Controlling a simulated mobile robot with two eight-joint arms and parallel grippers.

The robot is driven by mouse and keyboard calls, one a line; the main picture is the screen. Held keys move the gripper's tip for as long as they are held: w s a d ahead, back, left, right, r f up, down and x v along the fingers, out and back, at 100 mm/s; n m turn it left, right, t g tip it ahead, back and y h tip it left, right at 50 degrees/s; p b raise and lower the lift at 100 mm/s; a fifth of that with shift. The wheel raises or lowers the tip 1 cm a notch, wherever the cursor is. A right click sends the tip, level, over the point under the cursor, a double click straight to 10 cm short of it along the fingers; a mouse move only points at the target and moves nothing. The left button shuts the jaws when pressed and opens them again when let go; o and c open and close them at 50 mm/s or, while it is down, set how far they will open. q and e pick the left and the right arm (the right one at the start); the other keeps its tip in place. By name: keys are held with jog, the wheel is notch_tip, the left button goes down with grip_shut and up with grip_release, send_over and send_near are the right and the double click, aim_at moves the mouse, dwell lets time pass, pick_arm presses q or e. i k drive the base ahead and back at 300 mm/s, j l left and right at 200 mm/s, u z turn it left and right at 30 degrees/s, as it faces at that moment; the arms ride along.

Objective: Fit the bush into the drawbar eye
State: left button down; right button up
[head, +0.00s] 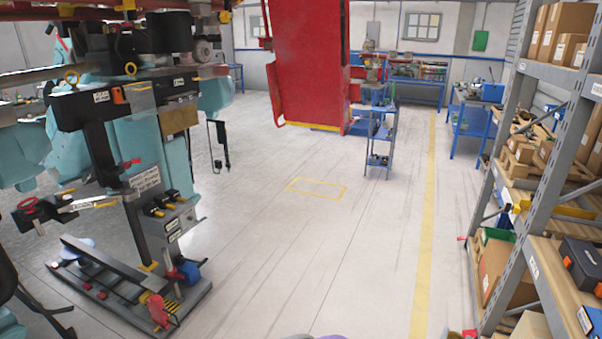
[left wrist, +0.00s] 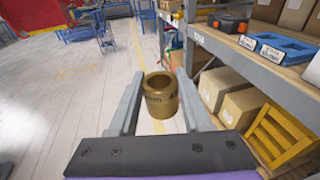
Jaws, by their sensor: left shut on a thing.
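The bush (left wrist: 160,98) is a short bronze-coloured ring with dark lettering on its side and an open bore facing up. It sits between the two grey fingers of my left gripper (left wrist: 159,84) in the left wrist view, gripped near the fingertips and held clear of the floor. I cannot make out the drawbar eye in either view. Neither gripper shows in the head view, and my right gripper is in no view.
A teal and black machine (head: 150,190) on a low base stands at left. A red panel-like body (head: 307,60) hangs at top centre. Loaded shelving (head: 545,170) lines the right. The middle floor (head: 330,240) is clear.

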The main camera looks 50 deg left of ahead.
aim_at(130, 197)
jog(key=i+j+u, duration=0.15)
jog(key=j+u, duration=0.25)
jog(key=i+j+u, duration=0.2)
jog(key=j+u, duration=0.2)
jog(key=i+j+u, duration=0.25)
jog(key=j+u, duration=0.2)
jog(key=i+j+u, duration=0.25)
jog(key=u, duration=0.15)
jog(key=i, duration=0.05)
